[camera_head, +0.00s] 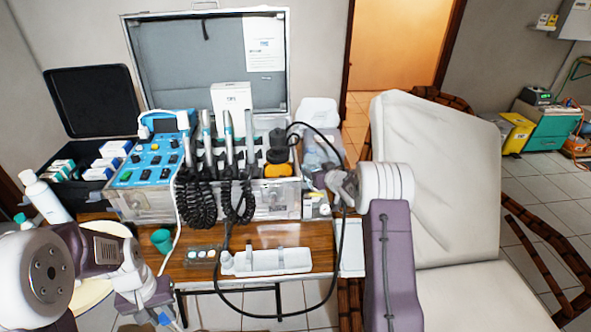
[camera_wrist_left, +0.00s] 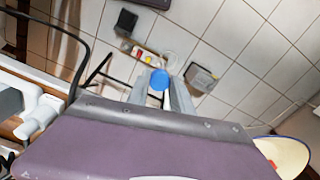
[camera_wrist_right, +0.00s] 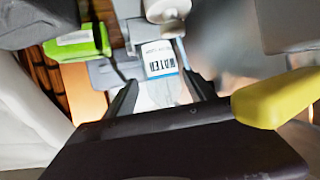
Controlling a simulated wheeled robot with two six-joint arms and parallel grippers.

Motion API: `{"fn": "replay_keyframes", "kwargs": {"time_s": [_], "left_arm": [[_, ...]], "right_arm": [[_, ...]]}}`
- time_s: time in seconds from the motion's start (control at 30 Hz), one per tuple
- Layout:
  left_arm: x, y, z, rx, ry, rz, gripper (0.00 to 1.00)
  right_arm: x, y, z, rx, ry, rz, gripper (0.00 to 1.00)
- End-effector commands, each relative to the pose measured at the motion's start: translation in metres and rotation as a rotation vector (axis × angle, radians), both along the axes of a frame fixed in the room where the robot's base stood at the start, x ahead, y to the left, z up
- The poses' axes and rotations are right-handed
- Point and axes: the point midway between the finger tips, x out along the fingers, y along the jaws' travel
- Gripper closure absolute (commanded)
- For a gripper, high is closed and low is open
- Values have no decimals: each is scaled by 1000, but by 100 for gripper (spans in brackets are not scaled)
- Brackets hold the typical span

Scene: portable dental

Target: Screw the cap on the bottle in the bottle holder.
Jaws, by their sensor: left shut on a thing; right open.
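My left gripper (camera_wrist_left: 163,88) is shut on a small blue cap (camera_wrist_left: 160,79), held between its fingertips above the floor. In the head view this gripper (camera_head: 163,318) is low at the left, in front of the table. My right gripper (camera_wrist_right: 155,90) is open, beside the right end of the open equipment case. A bottle with a white and blue label reading "WATER" (camera_wrist_right: 160,60) shows between and beyond its fingers, apart from them as far as I can tell. A grey holder-like part (camera_wrist_right: 108,72) is around or beside this bottle. The bottle's mouth is not clear.
A white tray (camera_head: 265,263) lies at the table's front. A black hose loops past the table's front edge. A dental chair (camera_head: 440,190) stands at the right.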

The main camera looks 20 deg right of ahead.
Motion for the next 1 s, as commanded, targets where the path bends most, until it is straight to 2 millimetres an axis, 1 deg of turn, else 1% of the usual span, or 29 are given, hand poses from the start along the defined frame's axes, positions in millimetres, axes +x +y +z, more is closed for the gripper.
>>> {"fn": "replay_keyframes", "kwargs": {"time_s": [0.17, 0.3, 0.4, 0.7, 0.77, 0.8, 0.87, 0.9, 0.93, 1.0], "left_arm": [[0, 0, -6, 0, 0, 0, 100], [0, 0, -6, 0, 0, 0, 100], [0, 0, -6, 0, 0, 0, 100], [0, 0, -6, 0, 0, 0, 100], [0, 0, -6, 0, 0, 0, 100], [0, 0, -6, 0, 0, 0, 100], [0, 0, -6, 0, 0, 0, 100], [0, 0, -6, 0, 0, 0, 100], [0, 0, -6, 0, 0, 0, 100], [0, 0, -6, 0, 0, 0, 100]], "right_arm": [[25, 3, -15, -1, 0, 4, 37], [42, 3, -20, -1, 0, 1, 37], [46, 3, -21, -1, -1, 0, 37], [46, 3, -21, 0, 0, 0, 37], [45, 3, -21, 0, 0, 0, 53], [45, 3, -21, 0, 0, 0, 64], [45, 2, -21, 0, 0, 0, 81], [45, 3, -21, 0, 0, 0, 92], [45, 3, -21, 0, 0, 0, 99], [46, 2, -20, -1, -2, 1, 100]]}}
